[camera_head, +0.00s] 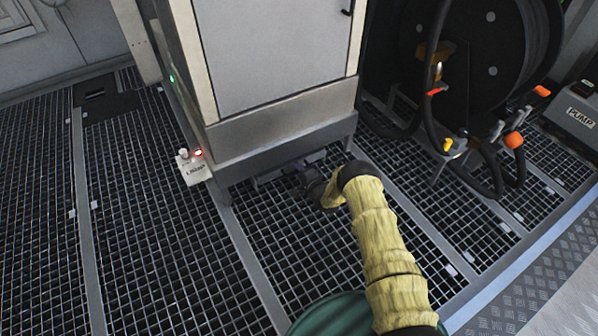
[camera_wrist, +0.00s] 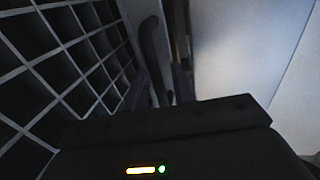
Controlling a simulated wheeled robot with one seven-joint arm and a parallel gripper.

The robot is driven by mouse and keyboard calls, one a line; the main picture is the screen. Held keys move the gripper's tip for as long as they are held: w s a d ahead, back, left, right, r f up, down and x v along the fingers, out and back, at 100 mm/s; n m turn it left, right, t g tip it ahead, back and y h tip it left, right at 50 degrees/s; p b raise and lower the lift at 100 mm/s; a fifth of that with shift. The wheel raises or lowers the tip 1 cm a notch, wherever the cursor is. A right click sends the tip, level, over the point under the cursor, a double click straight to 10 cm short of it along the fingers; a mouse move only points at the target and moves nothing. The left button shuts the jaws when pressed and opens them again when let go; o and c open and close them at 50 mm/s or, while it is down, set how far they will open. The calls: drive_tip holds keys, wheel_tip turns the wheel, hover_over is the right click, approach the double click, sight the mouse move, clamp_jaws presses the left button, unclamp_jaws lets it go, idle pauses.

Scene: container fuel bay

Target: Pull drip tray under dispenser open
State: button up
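The dispenser (camera_head: 275,55) is a tall grey cabinet on short legs over the floor grating. The drip tray under it is mostly hidden; a dark grey edge (camera_head: 268,178) shows low under the cabinet's front in the head view. My gripper (camera_head: 312,186) is low at the front, just under the cabinet's lower edge, small and partly hidden by my sleeved arm. In the wrist view my gripper's two fingers (camera_wrist: 167,88) stand apart. A dark curved bar, like a handle (camera_wrist: 151,45), runs between or just beyond them. I cannot tell whether they touch it.
A small white box with a red light (camera_head: 193,165) sits at the cabinet's left corner. A hose reel (camera_head: 480,50) with hoses and orange-tipped parts stands to the right, near a box marked PUMP (camera_head: 577,110). Grating (camera_head: 150,230) at left is clear.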

clamp_jaws()
drive_tip(key=shift+s, duration=0.1)
drive_tip(key=shift+s+d+r+p, duration=0.15)
drive_tip(key=shift+s+d+p, duration=0.25)
drive_tip(key=shift+p, duration=0.2)
drive_tip(key=f+p+v, duration=0.1)
drive_tip(key=p+v, duration=0.2)
drive_tip(key=v, duration=0.4)
drive_tip(key=f+p+v, duration=0.1)
drive_tip(key=p+v, duration=0.3)
drive_tip(key=v, duration=0.2)
drive_tip(key=f+p+v, duration=0.2)
drive_tip(key=p+v, duration=0.1)
drive_tip(key=v, duration=0.4)
drive_tip(key=shift+s+d, duration=0.3)
drive_tip(key=shift+s, duration=0.35)
unclamp_jaws()
drive_tip(key=shift+f, duration=0.1)
